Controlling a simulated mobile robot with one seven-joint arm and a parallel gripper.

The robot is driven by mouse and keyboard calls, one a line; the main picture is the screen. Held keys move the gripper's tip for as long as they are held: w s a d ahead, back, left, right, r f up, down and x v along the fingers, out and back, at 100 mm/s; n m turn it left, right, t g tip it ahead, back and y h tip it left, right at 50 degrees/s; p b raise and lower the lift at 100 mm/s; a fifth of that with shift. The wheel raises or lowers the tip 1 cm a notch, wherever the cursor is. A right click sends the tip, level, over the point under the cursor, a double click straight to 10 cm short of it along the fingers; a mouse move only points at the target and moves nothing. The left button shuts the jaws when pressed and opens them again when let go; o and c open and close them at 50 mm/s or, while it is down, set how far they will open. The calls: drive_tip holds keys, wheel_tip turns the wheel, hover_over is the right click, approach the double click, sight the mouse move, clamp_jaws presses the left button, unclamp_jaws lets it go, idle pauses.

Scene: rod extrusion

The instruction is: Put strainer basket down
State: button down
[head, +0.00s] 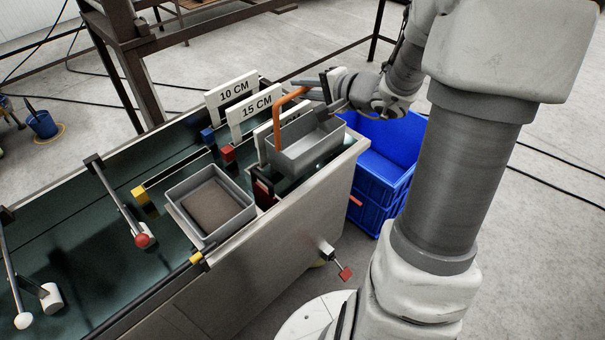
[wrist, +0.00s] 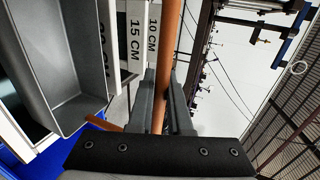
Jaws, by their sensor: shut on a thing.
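The strainer basket (head: 306,148) is a grey rectangular tray with an orange handle (head: 290,97). It is over the right end of the bench, level or nearly so; I cannot tell whether it touches anything below. My gripper (head: 322,92) is shut on the upper part of the handle. In the wrist view the fingers of my gripper (wrist: 164,112) close around the orange bar (wrist: 170,45), and the grey basket (wrist: 72,60) fills the left side. The underside of the basket is hidden.
A second grey tray (head: 180,216) with a brown bottom sits left of the basket on the bench (head: 75,215). Signs reading 10 CM (head: 232,93) and 15 CM (head: 256,107) stand behind. Blue crates (head: 395,140) stand on the floor beyond the bench's right end. A red-tipped lever (head: 117,205) stands at left.

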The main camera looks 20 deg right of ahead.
sight(293, 141)
wheel_tip(293, 141, down, 17)
drive_tip(key=b, duration=0.5)
drive_tip(key=shift+r, duration=0.1)
drive_tip(key=shift+f+b, duration=0.2)
drive_tip(key=shift+b, duration=0.15)
drive_tip(key=c, duration=0.8)
unclamp_jaws()
drive_tip(key=shift+c, duration=0.2)
drive_tip(key=shift+r, duration=0.1)
drive_tip(key=shift+r+p, duration=0.2)
drive_tip(key=shift+p, duration=0.2)
drive_tip(key=p+v, duration=0.2)
drive_tip(key=v, duration=1)
drive_tip(key=shift+f, duration=0.1)
